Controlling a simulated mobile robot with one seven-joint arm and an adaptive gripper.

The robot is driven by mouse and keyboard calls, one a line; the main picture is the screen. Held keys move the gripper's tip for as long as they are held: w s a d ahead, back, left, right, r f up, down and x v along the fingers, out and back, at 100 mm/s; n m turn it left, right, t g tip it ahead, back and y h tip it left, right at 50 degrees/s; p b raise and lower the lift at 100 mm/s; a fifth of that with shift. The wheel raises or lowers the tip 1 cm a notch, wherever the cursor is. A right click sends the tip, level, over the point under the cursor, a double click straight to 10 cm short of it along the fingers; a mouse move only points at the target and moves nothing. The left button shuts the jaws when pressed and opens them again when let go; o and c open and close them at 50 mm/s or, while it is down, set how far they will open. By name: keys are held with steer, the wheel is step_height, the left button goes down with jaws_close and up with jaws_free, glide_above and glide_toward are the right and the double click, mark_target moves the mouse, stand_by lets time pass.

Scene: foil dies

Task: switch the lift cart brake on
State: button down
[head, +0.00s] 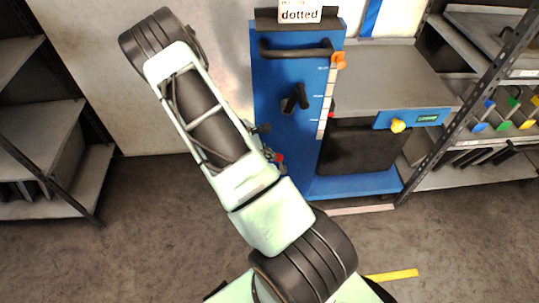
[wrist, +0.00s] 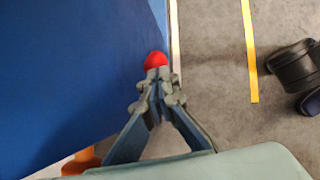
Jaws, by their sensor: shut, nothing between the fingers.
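The lift cart (head: 290,70) is a blue upright column with a black handle bar, a black lever (head: 295,98) on its face and a grey platform to the right. A red knob (wrist: 156,59) shows in the wrist view beside the cart's blue surface (wrist: 70,70). My gripper (wrist: 158,74) is shut and empty, its fingertips right at the red knob; whether they touch it I cannot tell. In the head view a small red spot (head: 280,157) shows by the cart's left side, near my gripper, which my arm largely hides. The brake's setting cannot be read.
A yellow knob (head: 398,125) sits on the platform's front edge. An orange pointer (head: 338,61) is at the top of the column's scale. Shelves stand at left (head: 40,150) and right (head: 480,175). Open floor (head: 150,220) lies in front. A yellow floor stripe (wrist: 249,50) runs nearby.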

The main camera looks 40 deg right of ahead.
steer(key=shift+t+y, duration=0.4)
steer(key=shift+y, duration=0.4)
steer(key=shift+s+d, duration=0.85)
steer(key=shift+d, duration=0.55)
steer(key=shift+s+d, duration=0.85)
steer(key=shift+d, duration=0.5)
steer(key=shift+s+d, duration=0.85)
steer(key=shift+d, duration=0.55)
steer(key=shift+r, duration=0.1)
steer(key=w+a+r, duration=0.1)
steer(key=w+a, duration=0.1)
steer(key=a, duration=1)
steer(key=shift+w, duration=0.4)
